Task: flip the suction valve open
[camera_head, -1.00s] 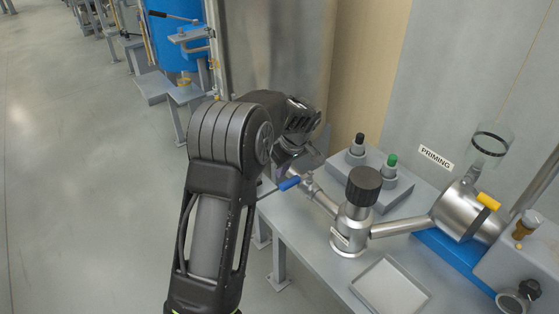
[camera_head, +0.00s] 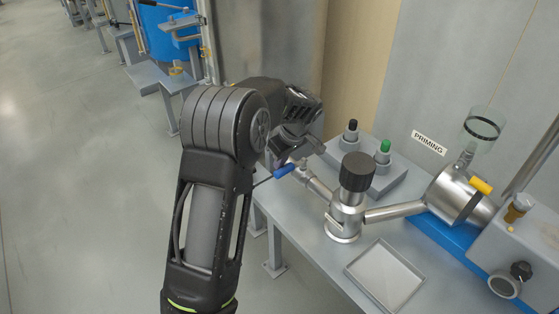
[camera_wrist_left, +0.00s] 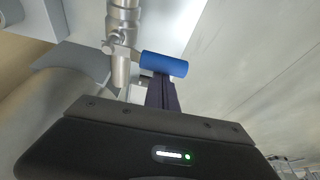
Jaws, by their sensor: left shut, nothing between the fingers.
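The valve with a blue lever grip (camera_head: 284,170) sits on the metal suction pipe (camera_head: 318,187), left of the black-knobbed fitting. The lever sticks out to the left over the table edge. In the left wrist view the blue grip (camera_wrist_left: 165,64) lies crosswise, right of the metal valve body (camera_wrist_left: 120,55). My left gripper (camera_head: 300,147) is shut and empty, just above and beside the blue grip in the head view. In the left wrist view its dark fingers (camera_wrist_left: 161,92) end right at the blue grip; I cannot tell whether they touch. My right gripper is not in view.
A black knob (camera_head: 357,171) tops the fitting right of the valve. Behind it stands a grey box (camera_head: 380,184) with black and green buttons. A yellow-handled valve (camera_head: 481,186) sits near the PRIMING label (camera_head: 428,142). A shallow tray (camera_head: 385,277) lies in front. Floor at left is clear.

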